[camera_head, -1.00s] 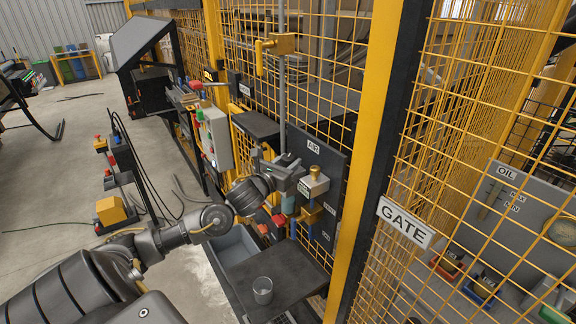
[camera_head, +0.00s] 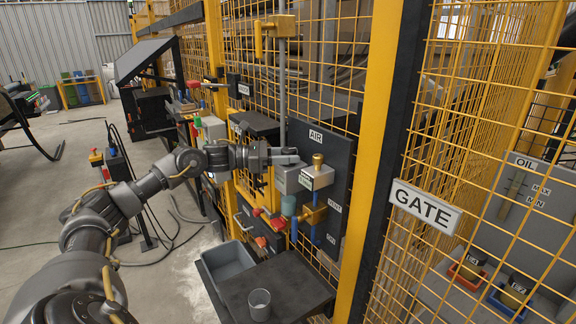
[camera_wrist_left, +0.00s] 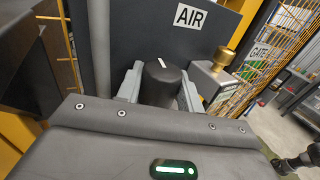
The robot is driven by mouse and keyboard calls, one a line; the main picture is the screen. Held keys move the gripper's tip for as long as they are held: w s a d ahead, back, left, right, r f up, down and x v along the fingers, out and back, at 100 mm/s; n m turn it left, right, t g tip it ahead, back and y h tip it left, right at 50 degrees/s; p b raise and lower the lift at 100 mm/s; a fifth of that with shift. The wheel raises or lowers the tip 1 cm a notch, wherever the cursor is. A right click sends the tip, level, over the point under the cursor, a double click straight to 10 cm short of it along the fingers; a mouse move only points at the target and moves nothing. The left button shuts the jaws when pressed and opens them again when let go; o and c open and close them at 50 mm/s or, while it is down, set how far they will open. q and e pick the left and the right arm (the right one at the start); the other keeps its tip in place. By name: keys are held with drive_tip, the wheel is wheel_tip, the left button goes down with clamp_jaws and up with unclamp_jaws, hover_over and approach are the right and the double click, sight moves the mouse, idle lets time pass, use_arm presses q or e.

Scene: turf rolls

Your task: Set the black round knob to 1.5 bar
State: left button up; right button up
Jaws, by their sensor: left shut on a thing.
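The black round knob (camera_wrist_left: 162,82) shows in the left wrist view, with a short white mark on its top. My left gripper (camera_head: 290,160) is at the dark AIR panel (camera_head: 338,150). In the wrist view its grey fingers stand on both sides of the knob and are shut on it. In the head view the gripper hides the knob. A grey box (camera_head: 318,180) with a brass top sits just right of the gripper. I cannot read a pressure value.
A dark shelf (camera_head: 290,284) below the panel holds a clear cup (camera_head: 260,304). A grey bin (camera_head: 228,262) is left of it. A yellow post (camera_head: 372,150) and mesh fence with a GATE sign (camera_head: 425,206) stand to the right.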

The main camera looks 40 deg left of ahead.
use_arm(q)
drive_tip(key=m+g+h, duration=0.2)
drive_tip(key=shift+w+a+r+g+p, duration=0.1)
drive_tip(key=shift+r+g+p, duration=0.15)
drive_tip(key=shift+g+p, duration=0.05)
drive_tip(key=shift+m+g+h, duration=0.4)
drive_tip(key=shift+m+g, duration=0.3)
drive_tip(key=shift+g, duration=0.1)
drive_tip(key=shift+f+m+g+h+p, duration=0.1)
drive_tip(key=shift+m+g+h+p, duration=0.2)
drive_tip(key=shift+g, duration=0.2)
drive_tip(key=o, duration=0.7)
drive_tip(key=shift+f, duration=0.1)
